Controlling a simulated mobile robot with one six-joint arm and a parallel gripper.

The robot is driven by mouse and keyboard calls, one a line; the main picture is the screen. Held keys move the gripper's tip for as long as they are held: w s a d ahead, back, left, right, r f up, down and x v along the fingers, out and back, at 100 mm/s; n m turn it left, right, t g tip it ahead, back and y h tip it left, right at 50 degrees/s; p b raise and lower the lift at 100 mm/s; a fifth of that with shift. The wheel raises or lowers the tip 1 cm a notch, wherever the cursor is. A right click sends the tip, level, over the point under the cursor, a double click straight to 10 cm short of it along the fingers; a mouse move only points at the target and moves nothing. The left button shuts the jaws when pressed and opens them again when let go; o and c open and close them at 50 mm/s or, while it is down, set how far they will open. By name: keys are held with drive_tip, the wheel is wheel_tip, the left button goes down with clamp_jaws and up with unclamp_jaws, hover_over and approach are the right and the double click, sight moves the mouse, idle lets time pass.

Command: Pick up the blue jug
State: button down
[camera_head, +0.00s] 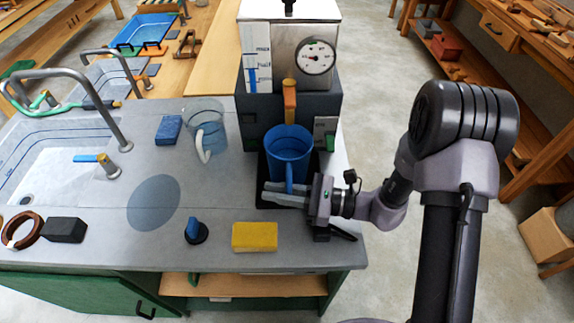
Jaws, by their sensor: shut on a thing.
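The blue jug (288,146) stands upright on the dark tray (264,190) of the machine, under its orange-handled tap. The jug's handle faces the front of the counter. My gripper (289,193) reaches in from the right, low at the front of the jug, and is shut on the jug's handle. The fingers partly hide the handle's lower part and the tray. Whether the jug's base touches the tray cannot be told.
The machine (290,75) with a gauge stands right behind the jug. A clear jug (206,130) and a blue sponge (168,129) are to the left. A yellow sponge (255,237) and a blue knob (194,230) lie in front. The sink (50,160) is far left.

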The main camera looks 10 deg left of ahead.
drive_tip(key=shift+r, duration=0.15)
drive_tip(key=shift+r+p, duration=0.35)
drive_tip(key=s+d+r+p, duration=0.1)
drive_tip(key=s+p, duration=0.3)
drive_tip(key=s, duration=0.4)
drive_tip(key=s+d+r+p, duration=0.1)
drive_tip(key=s+r+p, duration=0.2)
drive_tip(key=s+p, duration=0.2)
drive_tip(key=shift+s, duration=1.45)
drive_tip(key=c, duration=2)
unclamp_jaws()
clamp_jaws()
